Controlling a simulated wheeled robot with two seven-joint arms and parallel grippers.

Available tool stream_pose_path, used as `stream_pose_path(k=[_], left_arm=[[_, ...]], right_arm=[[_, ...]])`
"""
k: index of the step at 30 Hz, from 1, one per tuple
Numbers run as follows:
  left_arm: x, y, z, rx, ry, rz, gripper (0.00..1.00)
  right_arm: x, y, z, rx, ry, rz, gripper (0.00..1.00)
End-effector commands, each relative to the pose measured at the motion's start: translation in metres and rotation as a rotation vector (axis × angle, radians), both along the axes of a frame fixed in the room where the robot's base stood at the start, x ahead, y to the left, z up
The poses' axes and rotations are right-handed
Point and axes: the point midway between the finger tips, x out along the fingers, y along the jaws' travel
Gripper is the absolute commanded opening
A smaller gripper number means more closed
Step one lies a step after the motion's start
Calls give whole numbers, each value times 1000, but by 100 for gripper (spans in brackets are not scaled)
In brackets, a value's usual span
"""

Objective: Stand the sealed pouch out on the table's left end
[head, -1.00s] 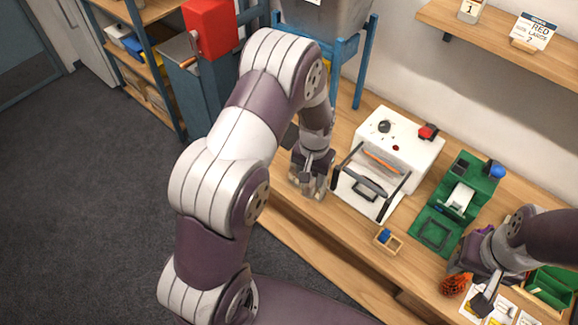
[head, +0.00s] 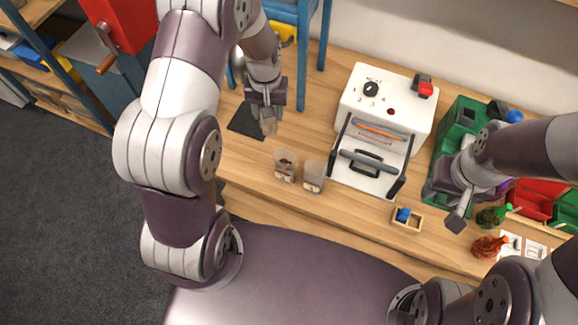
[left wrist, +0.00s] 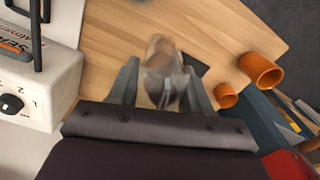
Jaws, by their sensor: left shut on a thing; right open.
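My left gripper (head: 268,112) is shut on a translucent pouch (head: 269,126) near the dark mat (head: 246,121) on the table's left part. In the left wrist view the pouch (left wrist: 160,76) sits between the two fingers, blurred, with brown contents. I cannot tell whether its base touches the table. Two similar pouches stand apart on the wooden table (head: 330,115): one (head: 285,166) and another (head: 313,176), left of the white sealer (head: 385,103). My right gripper (head: 453,207) is open, beside the green fixture at the right.
The sealer's handle (head: 368,160) faces front. A small wooden box (head: 407,218) with a blue item lies before it. Blue stand legs (head: 303,80) rise behind the left gripper. Red and green net bags (head: 489,246) lie at right. Orange cups (left wrist: 261,70) show in the left wrist view.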

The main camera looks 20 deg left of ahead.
Motion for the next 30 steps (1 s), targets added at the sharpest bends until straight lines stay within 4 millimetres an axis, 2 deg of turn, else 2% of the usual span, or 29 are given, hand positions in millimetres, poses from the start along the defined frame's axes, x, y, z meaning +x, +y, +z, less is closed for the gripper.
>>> stream_pose_path(k=[1,4,9,12,24,27,30], left_arm=[[-9,7,-14,0,-3,111,16],[-27,14,-21,1,-3,369,16],[-48,17,-30,3,-3,740,16],[-52,17,-37,5,0,847,16],[-52,17,-116,5,0,870,16],[-52,17,-127,3,-3,870,16],[-51,17,-129,4,-5,869,16]], right_arm=[[0,0,-23,0,0,0,43],[-1,0,-39,0,0,0,43],[0,0,-49,0,0,0,43],[0,0,-46,0,-1,0,43],[0,0,-38,0,0,0,43],[0,0,-37,0,0,0,43],[0,0,-38,0,0,0,43]])
